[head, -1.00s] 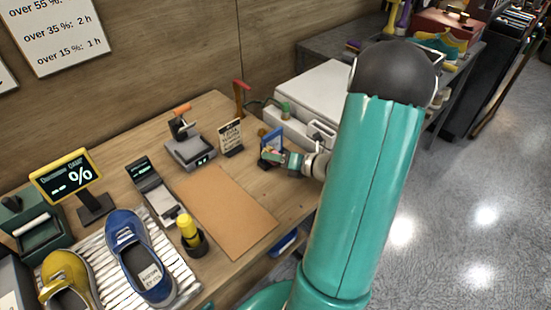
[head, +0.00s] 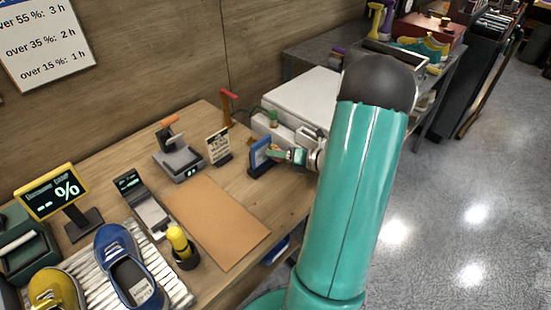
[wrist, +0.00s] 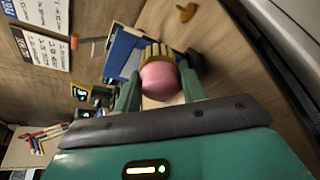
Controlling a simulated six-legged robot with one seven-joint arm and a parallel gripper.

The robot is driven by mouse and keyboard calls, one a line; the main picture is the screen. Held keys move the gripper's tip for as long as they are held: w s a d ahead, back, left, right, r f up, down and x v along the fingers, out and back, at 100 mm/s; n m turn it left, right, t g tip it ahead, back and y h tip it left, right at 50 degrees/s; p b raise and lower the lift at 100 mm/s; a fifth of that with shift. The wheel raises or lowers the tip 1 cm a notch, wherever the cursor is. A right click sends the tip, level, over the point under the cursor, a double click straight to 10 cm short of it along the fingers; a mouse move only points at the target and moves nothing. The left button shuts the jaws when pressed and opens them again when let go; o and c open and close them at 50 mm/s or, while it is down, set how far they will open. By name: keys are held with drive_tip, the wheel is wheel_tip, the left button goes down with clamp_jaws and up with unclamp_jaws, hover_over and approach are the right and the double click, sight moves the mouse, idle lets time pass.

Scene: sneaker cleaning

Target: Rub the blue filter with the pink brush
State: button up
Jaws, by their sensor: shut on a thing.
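The blue filter (head: 261,153) stands upright in a dark stand near the right end of the wooden bench. In the wrist view it shows as a blue panel (wrist: 124,48) just beyond the brush. My gripper (head: 277,154) is at the right side of the filter. In the wrist view my gripper (wrist: 161,90) is shut on the pink brush (wrist: 158,78). The brush's tan bristles point away from my gripper, towards the filter. The bristles overlap the filter's edge in the picture; I cannot tell whether they touch it.
A small sign (head: 218,147) and a grey device with an orange handle (head: 180,160) stand left of the filter. A brown mat (head: 218,222) lies bare in front. A white-lidded box (head: 303,100) is behind my arm. Blue and yellow shoes are at lower left.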

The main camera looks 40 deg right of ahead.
drive_tip(key=shift+a+r, duration=0.1)
drive_tip(key=shift+a, duration=3.35)
drive_tip(key=shift+s+d, duration=0.1)
drive_tip(key=shift+s, duration=2.95)
drive_tip(key=shift+s+d, duration=0.1)
drive_tip(key=shift+s, duration=1.45)
drive_tip(key=shift+w, duration=0.1)
